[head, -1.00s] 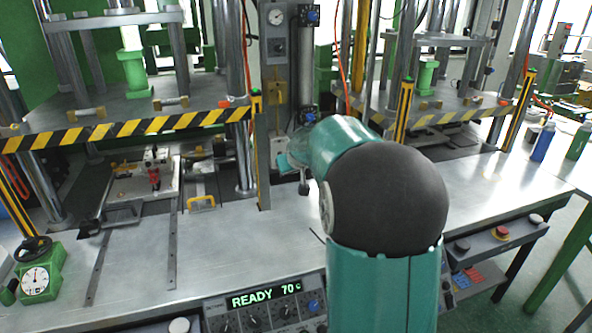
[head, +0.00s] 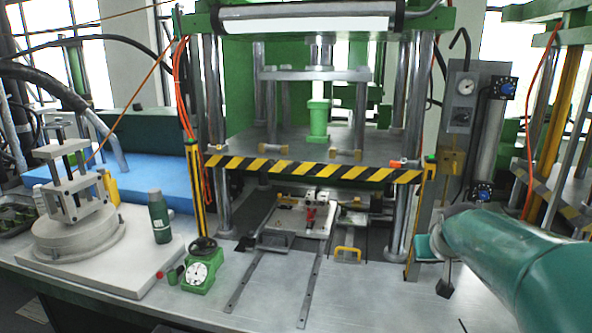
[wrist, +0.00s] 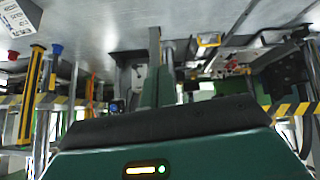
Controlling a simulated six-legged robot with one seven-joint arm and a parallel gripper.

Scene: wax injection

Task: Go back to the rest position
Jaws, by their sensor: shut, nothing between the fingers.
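My teal arm comes in from the right edge of the head view. My gripper (head: 445,289) is small and dark at its end, pointing down over the metal bench top (head: 385,300), to the right of the near press. It appears shut and holds nothing visible. Whether it touches the bench I cannot tell. In the wrist view, my teal wrist housing with a lit indicator fills the bottom, and narrow gripper parts (wrist: 155,70) rise from its middle.
The press has a yellow-black striped bar (head: 310,168). Under it is an open mold tray (head: 297,222) with a red part and a yellow handle (head: 347,253). A green gauge (head: 200,270), a dark green bottle (head: 159,216) and a round fixture (head: 78,235) stand left. The front bench is clear.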

